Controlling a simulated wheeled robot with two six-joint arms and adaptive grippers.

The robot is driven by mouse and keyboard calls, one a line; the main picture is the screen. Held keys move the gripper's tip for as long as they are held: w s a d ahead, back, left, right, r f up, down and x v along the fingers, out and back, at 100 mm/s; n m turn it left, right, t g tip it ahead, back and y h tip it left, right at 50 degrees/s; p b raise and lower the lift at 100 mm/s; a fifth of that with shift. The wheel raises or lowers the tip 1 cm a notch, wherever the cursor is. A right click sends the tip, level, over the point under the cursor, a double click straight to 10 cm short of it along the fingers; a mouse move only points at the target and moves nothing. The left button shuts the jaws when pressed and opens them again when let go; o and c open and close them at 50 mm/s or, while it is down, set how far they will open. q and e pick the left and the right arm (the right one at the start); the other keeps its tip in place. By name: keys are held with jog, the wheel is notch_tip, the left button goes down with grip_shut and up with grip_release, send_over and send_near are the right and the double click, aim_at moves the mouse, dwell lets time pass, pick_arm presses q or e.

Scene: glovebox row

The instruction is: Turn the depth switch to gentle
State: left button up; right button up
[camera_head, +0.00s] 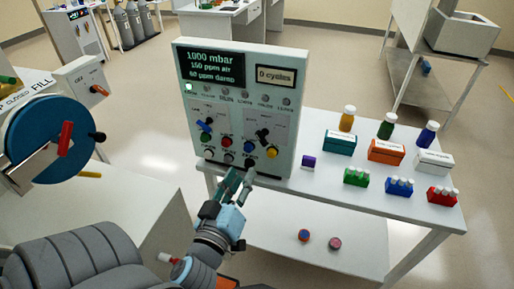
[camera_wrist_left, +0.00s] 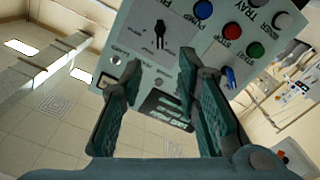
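A pale control panel (camera_head: 238,112) stands upright on the white table. Its right rotary switch (camera_head: 262,133) has a black handle, which also shows in the wrist view (camera_wrist_left: 160,32). Its left rotary switch (camera_head: 206,126) has a blue handle, also in the wrist view (camera_wrist_left: 231,77). The lettering at both switches is too small to read, so I cannot tell which is the depth switch. My left gripper (camera_head: 243,174) is in front of the panel's lower edge, below the black-handled switch. In the wrist view its fingers (camera_wrist_left: 150,85) are apart with nothing between them. My right gripper is out of view.
Coloured buttons, including red (camera_head: 226,141) and yellow (camera_head: 271,152), sit below the switches. Bottles (camera_head: 386,129), boxes (camera_head: 386,151) and vial racks (camera_head: 399,187) stand to the panel's right. A blue round door (camera_head: 40,128) is at the left.

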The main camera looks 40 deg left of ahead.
pick_arm(q)
jog(key=b, duration=0.2)
send_near(260, 141)
jog(key=p+x, duration=0.1)
jog(key=x, duration=0.7)
jog(key=shift+w+p, duration=0.25)
jog(key=shift+p, duration=0.05)
jog(key=shift+c, duration=0.2)
grip_shut()
